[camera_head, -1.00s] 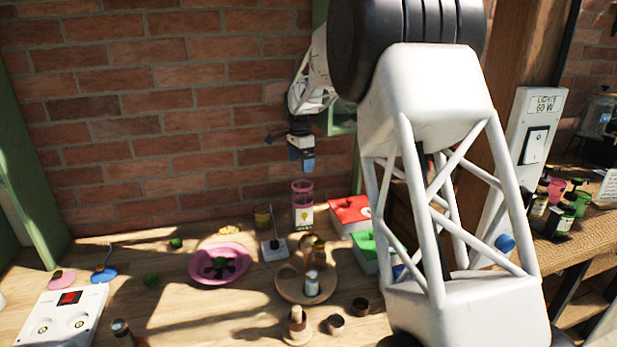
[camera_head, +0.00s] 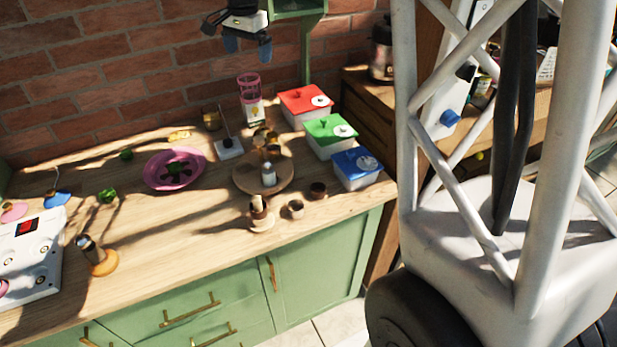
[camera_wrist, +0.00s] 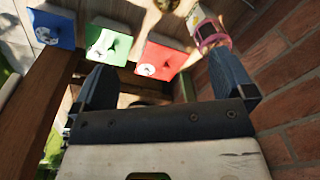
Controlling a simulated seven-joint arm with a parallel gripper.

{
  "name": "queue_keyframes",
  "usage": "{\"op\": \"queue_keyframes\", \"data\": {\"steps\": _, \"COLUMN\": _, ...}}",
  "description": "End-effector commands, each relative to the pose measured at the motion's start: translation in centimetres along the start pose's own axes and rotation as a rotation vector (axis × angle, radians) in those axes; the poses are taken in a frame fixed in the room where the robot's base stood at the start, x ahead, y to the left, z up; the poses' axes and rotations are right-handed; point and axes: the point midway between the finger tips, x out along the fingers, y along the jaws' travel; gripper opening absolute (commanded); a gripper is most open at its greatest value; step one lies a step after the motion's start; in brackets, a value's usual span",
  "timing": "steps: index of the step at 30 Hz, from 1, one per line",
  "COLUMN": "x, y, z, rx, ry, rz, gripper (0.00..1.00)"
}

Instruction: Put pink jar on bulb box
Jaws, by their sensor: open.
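The pink jar (camera_head: 248,85), a see-through cylinder, stands upright on the bulb box (camera_head: 253,110), a small white box with a yellow bulb picture, at the back of the table. My gripper (camera_head: 248,48) is open and empty, above the jar in the head view. In the wrist view my gripper (camera_wrist: 165,76) has its fingers wide apart with nothing between them. The pink jar (camera_wrist: 213,37) shows beyond the right fingertip there, with the bulb box (camera_wrist: 198,17) behind it. The gripper looks clear of both.
Red (camera_head: 305,99), green (camera_head: 331,130) and blue (camera_head: 357,161) lidded boxes stand right of the bulb box. A round wooden tray (camera_head: 245,184) holds small items in front. A pink plate (camera_head: 153,178) lies to the left. The brick wall (camera_head: 110,65) is close behind.

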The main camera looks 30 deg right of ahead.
Motion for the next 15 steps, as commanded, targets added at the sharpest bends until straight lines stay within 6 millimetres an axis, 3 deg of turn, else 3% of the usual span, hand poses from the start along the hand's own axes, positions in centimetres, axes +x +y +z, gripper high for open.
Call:
{"op": "queue_keyframes", "data": {"steps": 6, "x": -1.9, "y": 4.9, "z": 4.5, "rx": -0.141, "ry": 0.018, "rz": -0.020, "gripper": 1.00}}
{"op": "queue_keyframes", "data": {"steps": 15, "x": -3.0, "y": 11.7, "z": 10.4, "rx": -0.338, "ry": 0.045, "rz": -0.041, "gripper": 1.00}}
